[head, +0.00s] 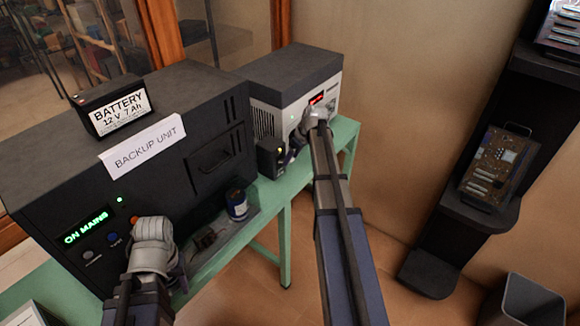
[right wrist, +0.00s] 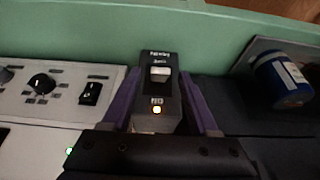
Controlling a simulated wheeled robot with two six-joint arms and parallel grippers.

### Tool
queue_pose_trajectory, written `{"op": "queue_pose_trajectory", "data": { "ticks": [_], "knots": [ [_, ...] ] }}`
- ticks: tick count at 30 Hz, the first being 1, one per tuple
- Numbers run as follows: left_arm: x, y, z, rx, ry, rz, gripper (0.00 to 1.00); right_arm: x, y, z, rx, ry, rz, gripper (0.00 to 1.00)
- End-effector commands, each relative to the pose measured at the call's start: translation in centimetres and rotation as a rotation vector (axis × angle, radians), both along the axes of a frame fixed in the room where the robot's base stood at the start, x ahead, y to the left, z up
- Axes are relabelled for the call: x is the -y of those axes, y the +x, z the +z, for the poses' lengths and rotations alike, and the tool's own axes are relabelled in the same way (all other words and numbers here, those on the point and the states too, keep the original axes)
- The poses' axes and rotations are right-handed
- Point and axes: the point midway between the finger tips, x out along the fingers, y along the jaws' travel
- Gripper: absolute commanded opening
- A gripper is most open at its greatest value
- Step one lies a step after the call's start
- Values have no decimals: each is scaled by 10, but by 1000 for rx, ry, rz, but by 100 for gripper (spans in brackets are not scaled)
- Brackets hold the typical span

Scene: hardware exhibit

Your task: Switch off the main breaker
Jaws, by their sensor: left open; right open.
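The small dark breaker box (head: 268,160) stands on the green bench between the backup unit and the white-fronted machine. In the right wrist view the box (right wrist: 147,98) has a pale switch (right wrist: 160,73) and a lit amber lamp below it. Its small lettering is hard to read. My right gripper (right wrist: 160,100) is open, its purple fingers on either side of the box; contact cannot be told. In the head view my right gripper (head: 294,154) is partly hidden by its wrist. My left gripper (head: 176,276) is low before the backup unit, its fingers mostly hidden by its wrist.
The black backup unit (head: 205,90) shows a green "ON MAINS" display (head: 86,229) and carries a battery (head: 115,105). A blue can (head: 237,205) stands on the bench near the breaker box. A dark shelf (head: 480,205) with circuit boards stands at right. Open floor lies between.

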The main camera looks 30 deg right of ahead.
Motion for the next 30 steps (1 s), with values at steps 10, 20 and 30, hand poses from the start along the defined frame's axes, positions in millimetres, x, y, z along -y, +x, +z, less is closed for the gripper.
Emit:
{"op": "queue_pose_trajectory", "data": {
  "ticks": [10,20,30],
  "knots": [
    [0,0,-22,0,0,0,50,-4,9,-22,0,0,0,60],
    [0,0,-22,0,0,0,50,-3,8,-22,0,0,0,41],
    [0,0,-22,0,0,0,50,-3,8,-22,0,0,0,3]
  ]
}}
